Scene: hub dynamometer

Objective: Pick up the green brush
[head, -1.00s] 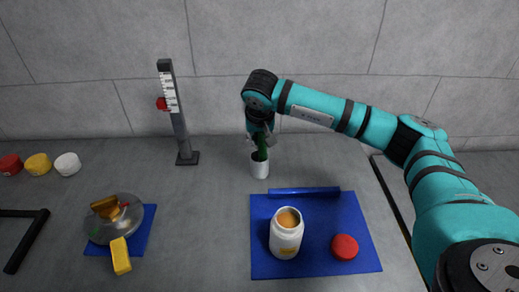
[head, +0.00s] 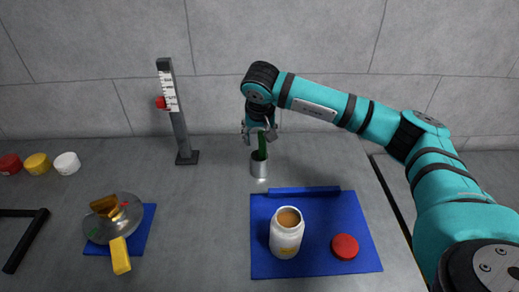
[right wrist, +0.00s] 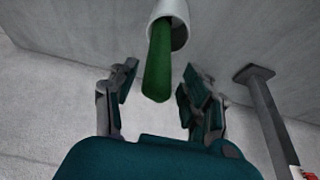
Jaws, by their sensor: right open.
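The green brush (head: 262,146) stands upright in a small light-coloured cup (head: 258,168) near the middle of the table. Only its green handle shows; its lower end is hidden inside the cup. My right gripper (head: 260,133) is above the cup at the top of the handle. In the right wrist view, the green handle (right wrist: 158,65) sticks out of the cup (right wrist: 170,15) between the two spread fingers (right wrist: 155,100), with gaps on both sides. The right gripper is open and holds nothing. My left gripper is not in view.
A blue mat (head: 345,215) at right holds an open white jar (head: 286,238), a red lid (head: 344,246) and a blue bar (head: 305,191). A scale post (head: 178,120) stands left of the cup. Bare table surrounds the cup.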

